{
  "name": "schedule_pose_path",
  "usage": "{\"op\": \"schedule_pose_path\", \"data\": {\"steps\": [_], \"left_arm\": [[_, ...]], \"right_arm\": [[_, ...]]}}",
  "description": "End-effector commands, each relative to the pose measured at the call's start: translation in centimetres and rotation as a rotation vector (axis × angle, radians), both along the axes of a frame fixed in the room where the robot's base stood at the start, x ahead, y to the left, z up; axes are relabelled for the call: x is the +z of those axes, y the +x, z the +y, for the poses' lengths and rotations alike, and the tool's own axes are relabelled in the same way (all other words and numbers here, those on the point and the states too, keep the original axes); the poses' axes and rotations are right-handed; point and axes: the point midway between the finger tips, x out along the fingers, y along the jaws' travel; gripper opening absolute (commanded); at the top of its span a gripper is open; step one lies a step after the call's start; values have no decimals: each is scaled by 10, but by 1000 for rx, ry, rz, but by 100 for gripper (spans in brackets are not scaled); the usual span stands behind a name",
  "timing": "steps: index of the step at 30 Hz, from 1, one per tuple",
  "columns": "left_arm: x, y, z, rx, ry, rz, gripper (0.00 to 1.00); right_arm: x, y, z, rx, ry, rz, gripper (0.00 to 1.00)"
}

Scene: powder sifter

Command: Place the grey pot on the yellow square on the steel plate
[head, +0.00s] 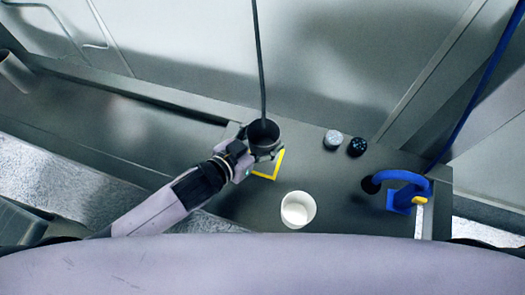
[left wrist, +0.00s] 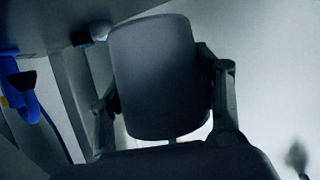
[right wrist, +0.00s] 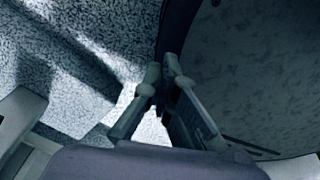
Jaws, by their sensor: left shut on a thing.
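The grey pot (head: 263,132) is a dark cup shape at the centre of the head view. My left gripper (head: 250,142) is shut on its side, and the pot fills the space between the fingers in the left wrist view (left wrist: 155,80). The yellow square (head: 279,164) is an outline on the dark steel plate (head: 235,203). The pot and gripper cover part of the square; I cannot tell whether the pot touches the plate. My right gripper (right wrist: 161,75) shows only in the right wrist view, its fingertips close together and nothing between them.
A white cup (head: 298,210) stands right of and nearer than the square. A white-capped jar (head: 333,140) and a black knob-like piece (head: 356,147) stand at the back right. A blue curved device (head: 400,185) is at the right. A dark rod (head: 260,60) rises behind the pot.

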Motion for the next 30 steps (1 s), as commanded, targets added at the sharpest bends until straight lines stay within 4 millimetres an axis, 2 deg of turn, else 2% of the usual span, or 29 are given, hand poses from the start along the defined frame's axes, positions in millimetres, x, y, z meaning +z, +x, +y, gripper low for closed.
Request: {"op": "schedule_pose_path", "data": {"steps": [1, 8, 15, 28, 29, 30], "left_arm": [[-11, 0, 0, 1, 0, 3, 32], [-32, 0, 0, 0, -1, 1, 32], [-66, 0, 0, 0, -1, 0, 32], [-73, 0, 0, -1, -2, -1, 32], [-73, 0, 0, -1, -2, 0, 60], [-72, 0, 0, -1, -2, -1, 63]], "right_arm": [[-3, 3, 0, 0, 1, -5, 0], [-5, 10, 3, 1, 5, -17, 0], [-12, 10, 9, 2, 13, -17, 0], [-14, 9, 11, 2, 14, -14, 0], [-14, 9, 11, 2, 13, -14, 0], [-13, 9, 10, 2, 12, -14, 0]]}}
